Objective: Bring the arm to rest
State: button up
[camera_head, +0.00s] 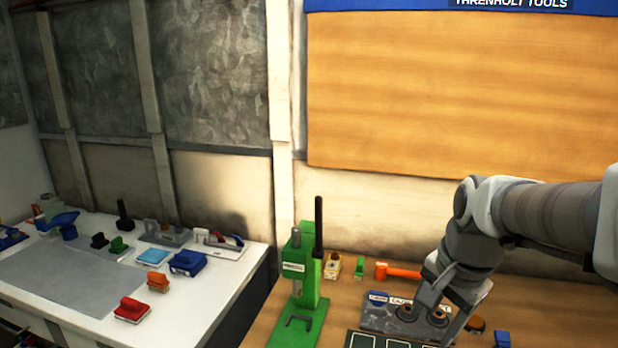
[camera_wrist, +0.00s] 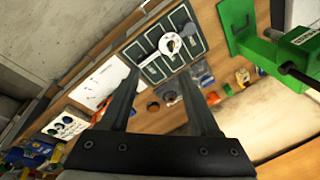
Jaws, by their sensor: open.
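My arm comes in from the right in the head view, bent downward over the wooden bench (camera_head: 560,295). My gripper (camera_head: 432,305) is at its lower end, above or in front of a grey plate (camera_head: 378,318) with round fittings; I cannot tell whether it touches it. In the wrist view my gripper (camera_wrist: 160,80) shows two dark, parallel fingers set well apart. Nothing is held between them. Beyond the fingers lies a dark panel with pale outlines (camera_wrist: 150,58) and a white round part (camera_wrist: 169,43) on it.
A green press (camera_head: 300,280) with a tall black lever stands left of my gripper; it also shows in the wrist view (camera_wrist: 295,45). An orange-handled tool (camera_head: 400,272) and a blue block (camera_head: 502,339) lie nearby. A white table (camera_head: 215,285) with several tools is at left.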

jog(key=s+a+r+n+t, duration=0.2)
jog(key=s+a+n, duration=0.3)
jog(key=s+n, duration=0.5)
jog(key=shift+s+a+n+t, duration=0.2)
jog(key=shift+s+n+t, duration=0.2)
jog(key=shift+n, duration=0.2)
